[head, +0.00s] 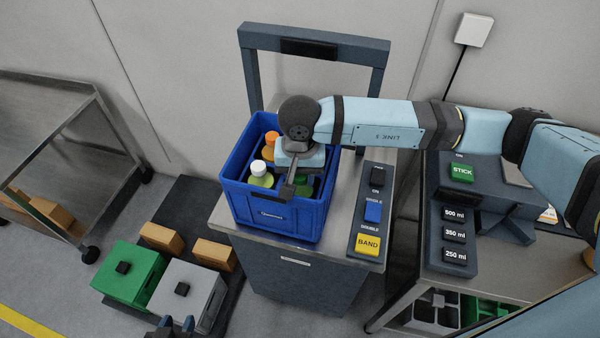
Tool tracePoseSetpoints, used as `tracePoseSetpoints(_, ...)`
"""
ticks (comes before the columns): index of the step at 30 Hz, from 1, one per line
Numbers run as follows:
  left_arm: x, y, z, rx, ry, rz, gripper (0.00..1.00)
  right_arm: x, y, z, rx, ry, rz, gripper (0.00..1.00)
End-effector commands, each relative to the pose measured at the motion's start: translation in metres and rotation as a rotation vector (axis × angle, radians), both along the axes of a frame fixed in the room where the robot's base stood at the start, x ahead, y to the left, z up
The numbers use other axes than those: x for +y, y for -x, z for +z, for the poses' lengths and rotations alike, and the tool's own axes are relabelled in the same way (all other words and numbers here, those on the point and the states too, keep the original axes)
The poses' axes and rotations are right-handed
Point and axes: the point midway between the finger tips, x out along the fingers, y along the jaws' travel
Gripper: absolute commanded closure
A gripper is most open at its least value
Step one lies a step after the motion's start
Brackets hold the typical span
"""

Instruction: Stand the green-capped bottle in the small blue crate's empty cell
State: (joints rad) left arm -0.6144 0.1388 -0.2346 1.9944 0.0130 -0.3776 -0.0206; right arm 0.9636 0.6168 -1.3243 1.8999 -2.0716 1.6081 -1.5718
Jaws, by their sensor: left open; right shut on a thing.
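The blue crate (277,216) stands on the metal-topped stand. In it are a white-capped bottle (260,174) with yellow-green contents and an orange-capped bottle (270,143). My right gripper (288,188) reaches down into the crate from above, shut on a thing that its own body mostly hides. A green patch (304,185) shows beside its fingers, fitting the green-capped bottle, though the cap is not clear. Whether the bottle touches the cell floor cannot be seen. My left gripper (172,325) is open and empty at the bottom edge, away from the crate.
A dark frame (246,70) rises behind the crate. A button panel (369,212) stands close at its right. Farther right is a size-button console (455,232). Green (128,275) and grey (190,290) boxes and several cartons lie low at left. A metal cart (95,150) stands far left.

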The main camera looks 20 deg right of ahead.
Motion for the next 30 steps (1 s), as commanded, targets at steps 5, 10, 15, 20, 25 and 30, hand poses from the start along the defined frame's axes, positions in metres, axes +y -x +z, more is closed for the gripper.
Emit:
tracePoseSetpoints(5, 0.000, 0.000, -0.006, 0.000, 0.000, 0.000, 0.57, 0.000, 0.000, -0.004, -0.001, -0.001, 0.000, 1.00)
tracePoseSetpoints(10, 0.000, 0.000, -0.005, 0.002, -0.001, 0.000, 0.57, 0.000, 0.000, -0.003, 0.000, 0.000, 0.000, 0.40)
tracePoseSetpoints(15, 0.000, 0.000, -0.005, 0.001, -0.001, -0.001, 0.57, 0.000, 0.000, -0.002, 0.000, 0.000, 0.000, 0.40)
tracePoseSetpoints(20, 0.000, 0.000, 0.001, 0.002, -0.001, -0.001, 0.57, 0.000, 0.000, 0.003, 0.000, 0.000, -0.001, 0.40)
tracePoseSetpoints(25, 0.000, 0.000, -0.007, -0.002, 0.000, -0.001, 0.57, 0.000, -0.001, 0.026, -0.004, 0.000, 0.001, 0.40)
tracePoseSetpoints(30, 0.000, 0.000, -0.016, 0.000, -0.001, -0.001, 0.57, 0.000, -0.001, 0.064, -0.005, 0.000, 0.001, 0.40)
